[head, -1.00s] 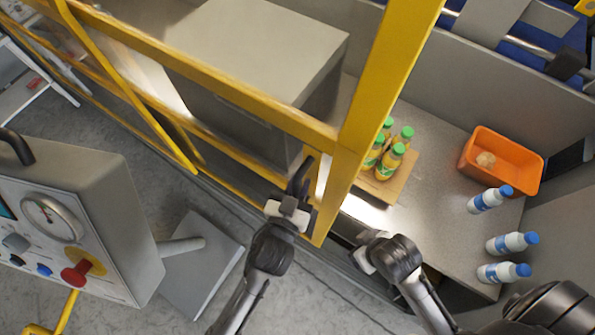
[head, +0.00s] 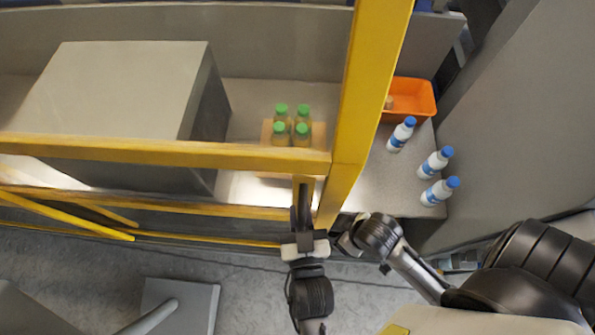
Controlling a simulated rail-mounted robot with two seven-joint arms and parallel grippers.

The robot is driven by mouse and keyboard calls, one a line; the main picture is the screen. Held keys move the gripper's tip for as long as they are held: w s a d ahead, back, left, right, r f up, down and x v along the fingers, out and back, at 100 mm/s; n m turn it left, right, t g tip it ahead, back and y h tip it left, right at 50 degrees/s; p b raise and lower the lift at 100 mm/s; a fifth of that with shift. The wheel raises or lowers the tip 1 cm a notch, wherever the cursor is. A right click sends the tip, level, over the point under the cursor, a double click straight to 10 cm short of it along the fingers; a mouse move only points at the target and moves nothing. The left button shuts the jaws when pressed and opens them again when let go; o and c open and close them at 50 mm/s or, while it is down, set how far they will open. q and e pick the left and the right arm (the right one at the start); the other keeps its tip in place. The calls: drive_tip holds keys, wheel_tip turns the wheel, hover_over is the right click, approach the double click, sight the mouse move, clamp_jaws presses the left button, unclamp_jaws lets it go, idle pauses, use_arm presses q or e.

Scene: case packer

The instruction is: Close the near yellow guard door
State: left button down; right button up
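The near yellow guard door (head: 170,150) spans the left and middle of the head view. Its thick yellow end post (head: 365,100) stands right of the bottles, which show through the door. A short upright handle (head: 304,184) sits just left of the post's lower end. My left gripper (head: 302,212) is at this handle, its dark fingers appearing closed around it; the exact contact is partly hidden. My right gripper (head: 342,242) is just right of the post's foot. Its fingers are mostly hidden, so its opening cannot be told.
Behind the door are a grey box (head: 120,95) and several green-capped bottles (head: 291,126) on a board. To the right are an orange bin (head: 412,97) and 3 blue-capped white bottles (head: 402,134). A grey pedestal base (head: 185,300) stands on the floor at lower left.

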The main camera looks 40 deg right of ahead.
use_arm(q)
drive_tip(key=shift+r, duration=0.1)
drive_tip(key=c, duration=1.1)
unclamp_jaws()
drive_tip(key=shift+w+a, duration=0.1)
drive_tip(key=shift+o, duration=0.2)
use_arm(e)
drive_tip(key=shift+a, duration=0.15)
use_arm(q)
drive_tip(key=shift+s+a, duration=0.2)
drive_tip(key=shift+s, duration=0.25)
drive_tip(key=b+v, duration=0.2)
drive_tip(key=v, duration=1.1)
use_arm(e)
drive_tip(key=shift+f, duration=1.1)
